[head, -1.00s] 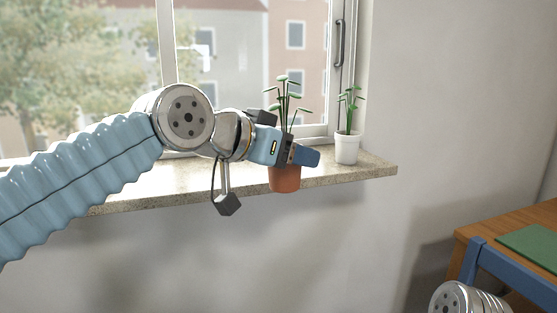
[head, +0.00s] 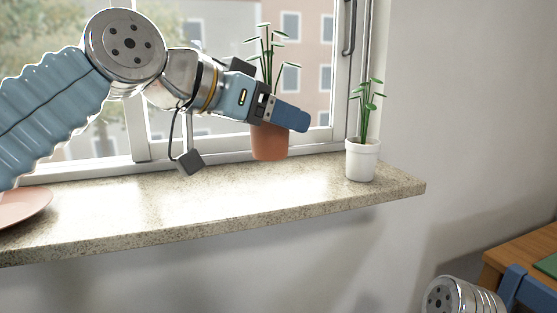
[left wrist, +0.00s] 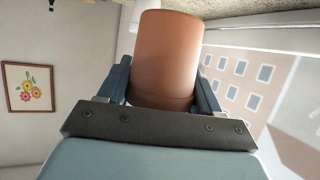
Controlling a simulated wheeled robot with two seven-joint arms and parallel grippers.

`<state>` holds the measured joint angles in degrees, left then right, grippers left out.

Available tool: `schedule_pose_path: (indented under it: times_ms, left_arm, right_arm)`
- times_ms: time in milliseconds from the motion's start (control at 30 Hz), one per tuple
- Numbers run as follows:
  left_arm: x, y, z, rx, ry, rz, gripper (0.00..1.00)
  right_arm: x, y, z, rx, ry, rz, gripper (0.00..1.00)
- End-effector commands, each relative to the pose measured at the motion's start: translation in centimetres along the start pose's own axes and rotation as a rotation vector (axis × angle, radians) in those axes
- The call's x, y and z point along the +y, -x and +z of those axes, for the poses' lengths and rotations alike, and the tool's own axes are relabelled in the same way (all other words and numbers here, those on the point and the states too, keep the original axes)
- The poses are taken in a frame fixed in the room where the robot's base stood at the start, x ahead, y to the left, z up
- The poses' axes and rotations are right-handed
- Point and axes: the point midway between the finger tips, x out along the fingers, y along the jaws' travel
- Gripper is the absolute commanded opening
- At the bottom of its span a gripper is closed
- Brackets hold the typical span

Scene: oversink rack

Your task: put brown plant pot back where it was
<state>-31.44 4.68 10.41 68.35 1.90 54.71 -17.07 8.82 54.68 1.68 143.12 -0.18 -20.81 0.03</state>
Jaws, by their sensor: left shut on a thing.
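The brown plant pot (head: 270,144), with a green plant in it, is held upright by my left gripper (head: 285,112). In the head view the pot shows over the windowsill (head: 200,213), left of the white pot; whether its base touches the sill is hard to tell. In the left wrist view the brown pot (left wrist: 167,60) sits between the two blue fingers of my left gripper (left wrist: 162,95), which are shut on it.
A white pot with a plant (head: 362,160) stands near the right end of the sill. A pink plate (head: 22,207) lies at the left. The window frame (head: 340,90) is behind. The sill between plate and pots is clear. A wooden table (head: 515,250) stands at lower right.

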Motion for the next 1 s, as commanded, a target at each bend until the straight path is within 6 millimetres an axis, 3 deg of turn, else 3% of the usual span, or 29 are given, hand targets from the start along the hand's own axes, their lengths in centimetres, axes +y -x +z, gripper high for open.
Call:
schedule_pose_path:
  times_ms: [267,400,533,900,933,1000]
  left_arm:
    - [-1.5,-2.4,1.8,0.0,0.001,-0.001,0.08]
    - [-2.3,-4.1,3.7,0.0,0.002,-0.001,0.08]
    - [-2.3,-4.7,5.2,0.001,0.0,-0.001,0.08]
    - [-2.3,-4.9,5.6,0.002,0.0,0.0,0.08]
    - [-2.3,-4.9,5.6,0.001,0.001,0.0,0.67]
    - [-2.3,-4.9,5.5,0.001,0.001,0.0,0.78]
  right_arm:
    - [0.3,-0.7,0.0,0.001,-0.001,0.001,1.0]
    - [0.6,-1.3,0.0,0.001,-0.002,0.001,1.0]
    - [0.8,-1.6,-0.1,0.003,-0.003,0.003,1.0]
    - [0.9,-1.8,-0.1,0.004,-0.004,0.004,1.0]
    - [0.9,-1.7,-0.1,0.005,-0.004,0.004,1.0]
    - [0.9,-1.7,-0.1,0.005,-0.004,0.004,1.0]
